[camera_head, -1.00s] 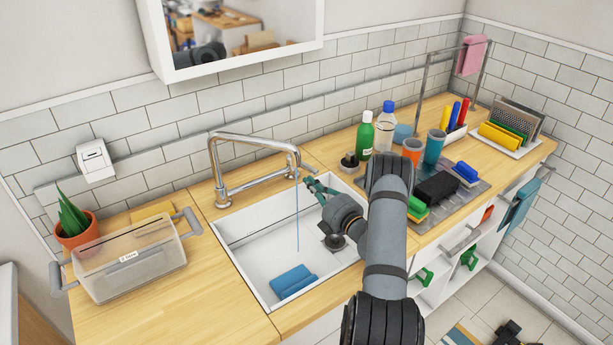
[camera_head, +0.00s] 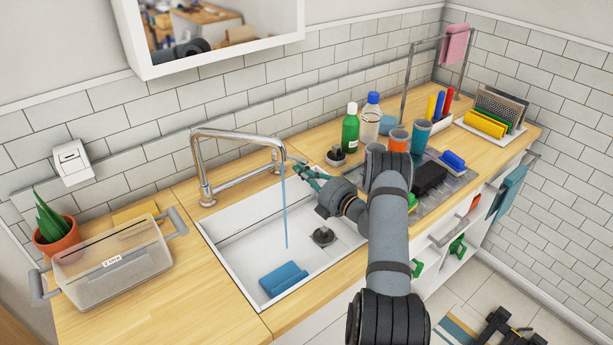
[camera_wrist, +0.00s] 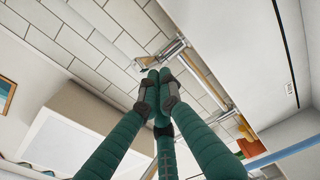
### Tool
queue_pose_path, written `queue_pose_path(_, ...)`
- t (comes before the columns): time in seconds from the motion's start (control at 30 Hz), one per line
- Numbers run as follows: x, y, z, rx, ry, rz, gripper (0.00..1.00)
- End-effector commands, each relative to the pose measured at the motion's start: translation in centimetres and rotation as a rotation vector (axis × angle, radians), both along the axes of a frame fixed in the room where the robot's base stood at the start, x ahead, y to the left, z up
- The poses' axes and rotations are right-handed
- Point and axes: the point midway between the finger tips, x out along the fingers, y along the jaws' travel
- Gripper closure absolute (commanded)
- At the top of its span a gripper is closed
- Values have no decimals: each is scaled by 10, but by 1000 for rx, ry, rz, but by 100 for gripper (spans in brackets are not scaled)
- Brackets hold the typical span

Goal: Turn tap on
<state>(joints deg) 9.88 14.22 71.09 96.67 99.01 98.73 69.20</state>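The chrome tap (camera_head: 235,137) stands at the back left of the white sink (camera_head: 225,250), its spout reaching right over the basin. A blue stream of water (camera_head: 285,215) falls from the spout end into the sink. My gripper (camera_head: 297,168) has green fingers and is just right of the spout end, close to it; whether it touches cannot be told. In the wrist view the fingertips of my gripper (camera_wrist: 158,77) are together, with nothing visible between them. The tap's chrome (camera_wrist: 172,50) shows just beyond the tips. A separate tap handle cannot be made out.
A blue sponge (camera_head: 283,279) lies in the sink. A clear bin (camera_head: 115,270) and a potted plant (camera_head: 55,235) stand at left. A green bottle (camera_head: 350,130), a clear bottle (camera_head: 370,120) and cups (camera_head: 398,140) stand to the right, behind my arm.

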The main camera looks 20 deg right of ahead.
Motion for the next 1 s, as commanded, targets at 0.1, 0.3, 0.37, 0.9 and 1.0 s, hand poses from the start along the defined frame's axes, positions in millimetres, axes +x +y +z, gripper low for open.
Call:
queue_pose_path(0.1, 0, 2, 1, 0, 0, 4, 100)
queue_pose_path(0.3, 0, 1, 1, 1, 0, 2, 100)
queue_pose_path(0.37, -3, -1, 1, 1, 0, 1, 100)
queue_pose_path(0.9, -65, -23, 0, 9, -2, -10, 100)
queue_pose_path(1.0, -64, -9, 1, 32, -12, -64, 100)
